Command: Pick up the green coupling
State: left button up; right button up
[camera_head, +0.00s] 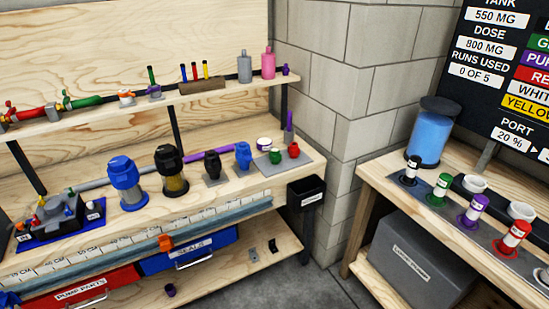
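A small green fitting (275,156), which looks like the green coupling, stands on a grey plate (262,164) at the right end of the workbench. A similar red fitting (293,150) stands just to its right. Other green items are a thin upright green piece (152,76) on the upper shelf and a green hose section (83,102) at the shelf's left. Neither of my grippers is in view.
The workbench (228,189) also holds blue and black filter housings (125,180) and a white-lidded jar (264,143). A black bin (306,192) hangs at its right end. A second table (380,176) with labelled bottles stands right. Floor shows between them.

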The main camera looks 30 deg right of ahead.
aim_at(276, 156)
jog(key=z, duration=0.4)
jog(key=k, duration=0.55)
jog(key=z, duration=1.45)
jog(key=i, duration=2)
jog(key=u, duration=0.6)
